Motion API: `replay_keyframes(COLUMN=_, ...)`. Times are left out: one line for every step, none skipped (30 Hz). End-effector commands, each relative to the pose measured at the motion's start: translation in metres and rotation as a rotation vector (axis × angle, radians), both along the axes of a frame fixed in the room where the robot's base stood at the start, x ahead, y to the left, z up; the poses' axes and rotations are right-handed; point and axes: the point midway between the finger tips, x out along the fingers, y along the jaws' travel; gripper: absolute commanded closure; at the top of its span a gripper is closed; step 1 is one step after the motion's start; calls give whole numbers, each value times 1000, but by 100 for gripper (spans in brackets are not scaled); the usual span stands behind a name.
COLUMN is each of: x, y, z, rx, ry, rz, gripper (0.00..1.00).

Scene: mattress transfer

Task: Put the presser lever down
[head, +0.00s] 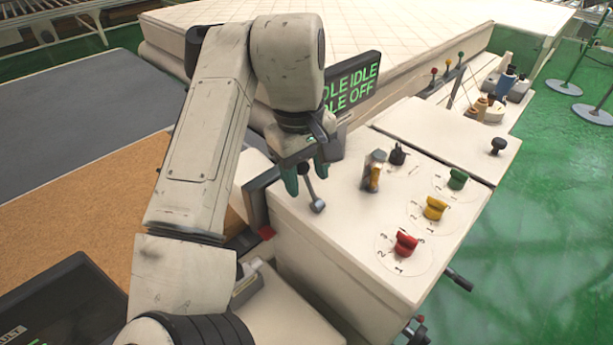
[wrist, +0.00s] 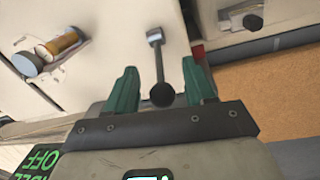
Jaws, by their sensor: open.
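A short metal lever with a dark ball knob (head: 314,196) stands on the left part of the cream console top. It also shows in the wrist view (wrist: 159,66), with its square pivot at the far end and its knob toward my gripper. I see no label naming it as the presser lever. My gripper (head: 306,174) is open above it, with green fingers pointing down. In the wrist view, my gripper (wrist: 160,88) has one finger on each side of the knob, with a gap on both sides. Whether the knob is level with the fingertips is hard to tell.
The console (head: 345,262) carries red (head: 405,244), yellow (head: 434,208) and green (head: 457,179) dials. A yellow-and-metal switch (head: 374,171) and a black knob (head: 397,154) stand right of the lever. A display (head: 352,84) reading IDLE and OFF stands behind my gripper.

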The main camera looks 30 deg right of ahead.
Motion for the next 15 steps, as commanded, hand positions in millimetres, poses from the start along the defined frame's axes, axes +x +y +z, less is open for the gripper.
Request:
replay_keyframes(x=0, y=0, z=-4, rx=0, ry=1, rz=1, gripper=46)
replay_keyframes(x=0, y=0, z=-7, rx=0, ry=0, rz=1, gripper=46)
replay_keyframes(x=0, y=0, z=-10, rx=0, ry=0, rz=1, gripper=46)
replay_keyframes(x=0, y=-1, z=-12, rx=0, ry=0, rz=1, gripper=46)
replay_keyframes(x=0, y=-1, z=-13, rx=0, ry=0, rz=0, gripper=46)
replay_keyframes(x=0, y=-1, z=-14, rx=0, ry=-1, rz=0, gripper=46)
replay_keyframes(x=0, y=-1, z=-15, rx=0, ry=-1, rz=0, gripper=46)
replay_keyframes(x=0, y=-1, z=-15, rx=0, ry=-1, rz=0, gripper=46)
replay_keyframes(x=0, y=-1, z=-16, rx=0, ry=-1, rz=0, gripper=46)
replay_keyframes(x=0, y=-1, z=-16, rx=0, ry=-1, rz=0, gripper=46)
replay_keyframes(x=0, y=-1, z=-16, rx=0, ry=-1, rz=0, gripper=46)
replay_keyframes(x=0, y=-1, z=-16, rx=0, ry=-1, rz=0, gripper=46)
replay_keyframes(x=0, y=-1, z=-16, rx=0, ry=-1, rz=0, gripper=46)
replay_keyframes(x=0, y=-1, z=-16, rx=0, ry=-1, rz=0, gripper=46)
replay_keyframes(x=0, y=-1, z=-16, rx=0, ry=-1, rz=0, gripper=48)
